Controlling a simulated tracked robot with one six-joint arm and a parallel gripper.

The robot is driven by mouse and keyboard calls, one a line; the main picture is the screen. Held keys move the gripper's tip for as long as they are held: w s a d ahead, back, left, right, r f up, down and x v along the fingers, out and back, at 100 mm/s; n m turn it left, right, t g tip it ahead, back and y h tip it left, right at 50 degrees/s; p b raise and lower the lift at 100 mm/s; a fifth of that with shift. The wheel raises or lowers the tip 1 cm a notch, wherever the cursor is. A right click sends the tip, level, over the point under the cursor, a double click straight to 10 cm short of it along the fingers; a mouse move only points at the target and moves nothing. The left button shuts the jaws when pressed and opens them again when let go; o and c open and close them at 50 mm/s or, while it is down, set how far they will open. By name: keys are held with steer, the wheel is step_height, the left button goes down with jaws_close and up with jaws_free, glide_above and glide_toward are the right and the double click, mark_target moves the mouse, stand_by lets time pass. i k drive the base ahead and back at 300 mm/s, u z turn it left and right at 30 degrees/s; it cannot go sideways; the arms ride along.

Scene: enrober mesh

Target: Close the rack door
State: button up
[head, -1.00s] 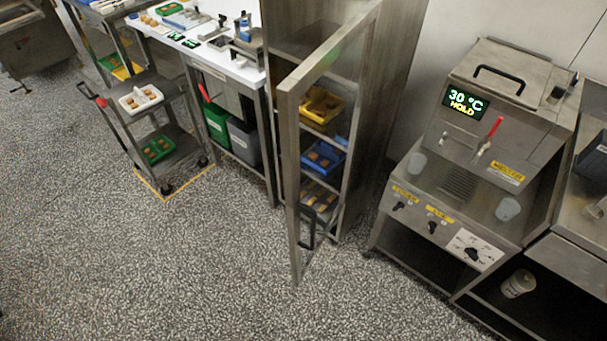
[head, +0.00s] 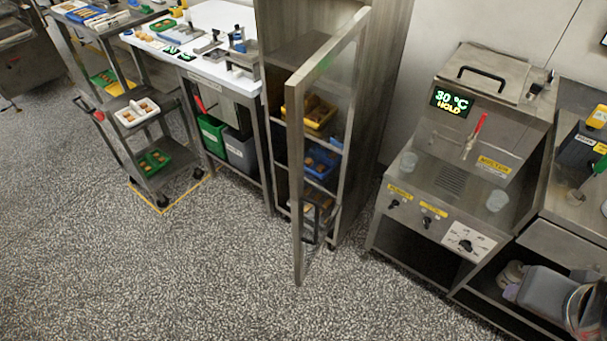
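The rack door (head: 297,180) is a tall metal-framed door with a clear pane, and it stands wide open toward me. Its dark handle (head: 312,228) is low on the free edge side. The rack (head: 381,90) is a tall grey cabinet behind the door. Through the pane and the opening, its shelves show a yellow tray (head: 318,113) and a blue tray (head: 322,163) with brown pieces, and more pieces below. My gripper is not in the head view.
Right of the rack stands a steel machine (head: 455,185) with a "30 °C HOLD" display. Left are a white-topped bench (head: 215,20) with green and grey bins below and a trolley (head: 160,125). The speckled floor (head: 190,270) before the door is clear.

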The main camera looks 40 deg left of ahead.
mark_target(295, 89)
steer(key=u, duration=1.35)
steer(key=i, duration=1)
steer(key=u, duration=0.05)
steer(key=k, duration=1)
steer(key=u, duration=0.4)
